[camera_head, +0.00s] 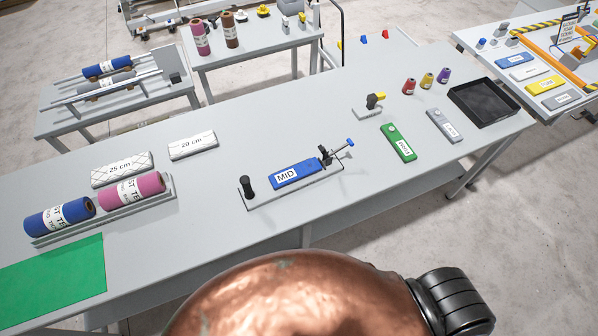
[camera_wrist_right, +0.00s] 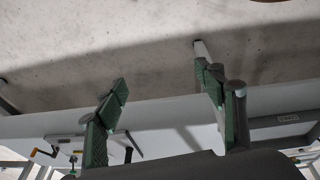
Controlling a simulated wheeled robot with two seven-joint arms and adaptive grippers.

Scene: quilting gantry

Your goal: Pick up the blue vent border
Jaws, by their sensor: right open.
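No label that reads "vent border" can be made out, so I cannot tell which blue piece is meant. A flat blue bar labelled MID (camera_head: 294,174) lies on a pale fixture plate (camera_head: 318,187) at the middle of the long table. A black knob stands at the plate's left end and a blue-handled clamp at its right end. Another blue bar (camera_head: 515,60) lies on the right-hand table. My right gripper (camera_wrist_right: 162,76) is open, with green-padded fingers apart and nothing between them. It does not show in the head view. My left gripper is in neither view.
The long grey table (camera_head: 240,200) also holds a green bar (camera_head: 398,142), a grey bar (camera_head: 443,126), a black tray (camera_head: 484,103), small spools, two white bars, a blue roll (camera_head: 59,217) and a pink roll (camera_head: 132,191). Tabletop around the fixture is clear.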

